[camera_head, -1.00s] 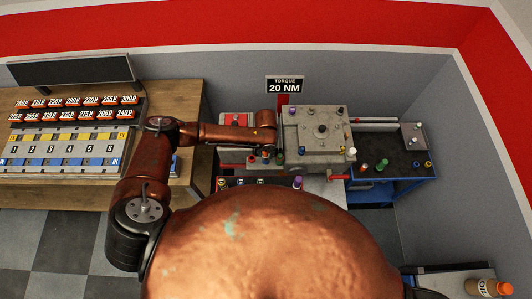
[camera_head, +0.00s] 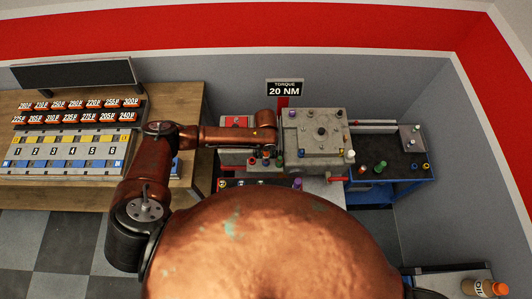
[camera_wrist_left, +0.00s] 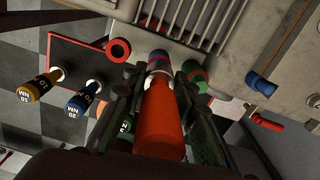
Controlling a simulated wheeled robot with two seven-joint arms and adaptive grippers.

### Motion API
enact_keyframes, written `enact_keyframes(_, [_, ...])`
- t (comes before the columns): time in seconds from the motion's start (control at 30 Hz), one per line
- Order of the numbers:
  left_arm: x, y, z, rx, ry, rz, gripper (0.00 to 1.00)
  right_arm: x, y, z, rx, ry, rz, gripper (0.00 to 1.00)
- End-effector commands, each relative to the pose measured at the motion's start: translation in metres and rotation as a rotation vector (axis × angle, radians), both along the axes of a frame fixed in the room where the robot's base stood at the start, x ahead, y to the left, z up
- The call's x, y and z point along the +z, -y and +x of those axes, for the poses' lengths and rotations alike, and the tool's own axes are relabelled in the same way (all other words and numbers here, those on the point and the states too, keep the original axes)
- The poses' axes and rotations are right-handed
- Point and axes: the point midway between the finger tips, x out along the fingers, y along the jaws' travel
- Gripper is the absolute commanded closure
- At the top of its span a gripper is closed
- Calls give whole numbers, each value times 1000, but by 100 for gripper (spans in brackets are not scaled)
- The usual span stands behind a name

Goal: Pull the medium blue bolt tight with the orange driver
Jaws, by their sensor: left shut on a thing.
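My left gripper (camera_head: 266,153) is at the front left of the grey metal block (camera_head: 338,137). In the left wrist view its dark fingers (camera_wrist_left: 160,105) are shut around the orange driver (camera_wrist_left: 163,120), which points away from the camera. Another blue bolt (camera_wrist_left: 260,84) stands out of the block further right. I cannot tell bolt sizes. My right gripper is not in view.
A sign (camera_head: 285,87) reads torque 20 NM. A numbered rack (camera_head: 70,150) is on the left bench. A dark side table (camera_head: 400,172) with small parts stands right.

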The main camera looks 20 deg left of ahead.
Motion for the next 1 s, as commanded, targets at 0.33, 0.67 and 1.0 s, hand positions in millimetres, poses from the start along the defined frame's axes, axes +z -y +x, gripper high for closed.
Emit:
enact_keyframes(0.33, [0,0,0,252,-1,0,100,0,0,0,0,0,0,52])
enact_keyframes(0.67, [0,-1,0,431,2,1,100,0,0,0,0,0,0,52])
enact_keyframes(1.0, [0,-2,0,428,1,0,100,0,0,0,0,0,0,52])
